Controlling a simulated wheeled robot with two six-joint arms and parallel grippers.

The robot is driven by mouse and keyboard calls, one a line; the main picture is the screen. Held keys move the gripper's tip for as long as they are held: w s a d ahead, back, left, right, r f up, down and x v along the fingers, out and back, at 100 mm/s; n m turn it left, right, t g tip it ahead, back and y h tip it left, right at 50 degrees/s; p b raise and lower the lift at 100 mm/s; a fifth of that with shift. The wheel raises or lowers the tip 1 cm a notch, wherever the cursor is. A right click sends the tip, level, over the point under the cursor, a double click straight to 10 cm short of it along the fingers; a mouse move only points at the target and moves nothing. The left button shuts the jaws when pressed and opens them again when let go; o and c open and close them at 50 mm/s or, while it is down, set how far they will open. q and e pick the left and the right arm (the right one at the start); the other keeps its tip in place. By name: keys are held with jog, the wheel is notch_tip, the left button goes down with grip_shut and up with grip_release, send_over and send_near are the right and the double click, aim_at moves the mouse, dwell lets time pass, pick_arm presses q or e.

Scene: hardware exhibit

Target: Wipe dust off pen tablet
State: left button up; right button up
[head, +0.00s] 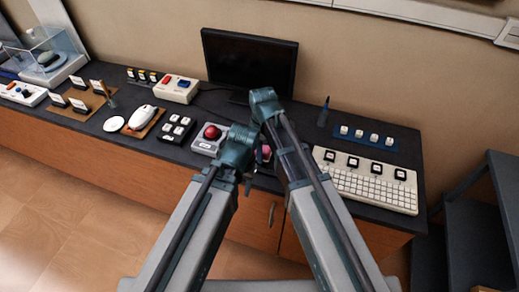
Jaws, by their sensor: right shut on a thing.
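My right gripper (262,161) shows only in part, in the gap between my two arms at the front of the dark counter. It is shut on a small pink thing (266,151), mostly hidden, which I cannot identify for sure. I cannot make out a pen tablet or dust; my arms cover the middle of the counter. A dark pen-like object (323,111) stands upright at the back, right of the monitor.
A black monitor (249,62) stands at the back. A white keyboard (365,187) lies on the right. A red trackball (212,132), a white mouse (142,117) and a white round disc (114,124) sit to the left. Dark steps (476,215) stand at the right.

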aim_at(272, 159)
jog(key=shift+s+d+f, duration=0.1)
jog(key=shift+s+d, duration=0.2)
jog(key=shift+d, duration=0.5)
jog(key=shift+s+d, duration=0.3)
jog(key=shift+d, duration=0.45)
jog(key=shift+d, duration=0.1)
jog(key=shift+s+d, duration=0.3)
jog(key=shift+d, duration=0.55)
jog(key=shift+s+d, duration=0.3)
jog(key=shift+d, duration=0.55)
jog(key=shift+r, duration=0.2)
notch_tip(272, 159, up, 6)
jog(key=p, duration=0.6)
jog(key=shift+a+f, duration=0.1)
notch_tip(272, 159, up, 3)
jog(key=p, duration=0.3)
